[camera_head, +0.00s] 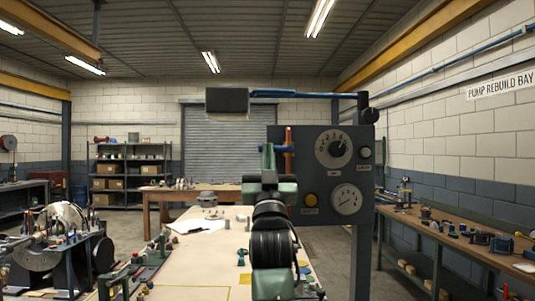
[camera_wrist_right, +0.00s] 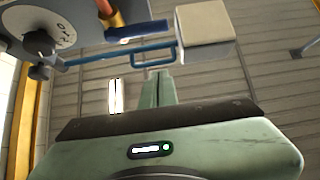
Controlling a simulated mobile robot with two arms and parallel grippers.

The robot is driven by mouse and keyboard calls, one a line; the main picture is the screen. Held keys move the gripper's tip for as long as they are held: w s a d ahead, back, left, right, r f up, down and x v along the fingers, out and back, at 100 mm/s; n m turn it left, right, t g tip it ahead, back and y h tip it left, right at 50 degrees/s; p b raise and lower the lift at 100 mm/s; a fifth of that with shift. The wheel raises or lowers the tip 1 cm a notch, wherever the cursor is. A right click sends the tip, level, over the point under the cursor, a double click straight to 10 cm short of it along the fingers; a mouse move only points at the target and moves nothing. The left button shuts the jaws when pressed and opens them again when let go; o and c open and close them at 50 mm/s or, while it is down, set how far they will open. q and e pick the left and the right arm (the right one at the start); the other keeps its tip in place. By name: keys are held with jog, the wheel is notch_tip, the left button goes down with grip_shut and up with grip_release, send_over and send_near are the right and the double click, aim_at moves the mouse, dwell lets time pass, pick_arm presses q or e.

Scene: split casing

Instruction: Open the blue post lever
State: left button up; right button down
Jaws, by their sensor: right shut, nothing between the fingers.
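A short dark blue lever (camera_head: 286,150) sits across an orange-copper post (camera_head: 289,137) at the left edge of a grey gauge panel. In the right wrist view the blue lever (camera_wrist_right: 138,30) lies roughly level, at the lower end of the copper post (camera_wrist_right: 112,14). My right gripper (camera_head: 268,152) points upward just left of the lever in the head view, its green fingers together and empty. In the right wrist view the fingertips (camera_wrist_right: 153,78) are below the lever, apart from it in the picture; depth is hard to tell. My left gripper is not in view.
The grey panel (camera_head: 318,215) carries dials, a yellow button and a black knob. A blue overhead bar (camera_head: 290,94) with a dark box (camera_head: 228,100) spans above my right gripper. The workbench (camera_head: 190,270) holds small parts; a side bench (camera_head: 460,240) stands at right.

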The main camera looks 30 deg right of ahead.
aim_at(276, 149)
jog(key=p+x, duration=0.4)
jog(key=x, duration=0.4)
jog(key=f, duration=0.2)
jog(key=w+f+p, duration=0.1)
jog(key=f, duration=0.1)
jog(key=shift+d+f, duration=0.1)
jog(key=shift+d, duration=0.15)
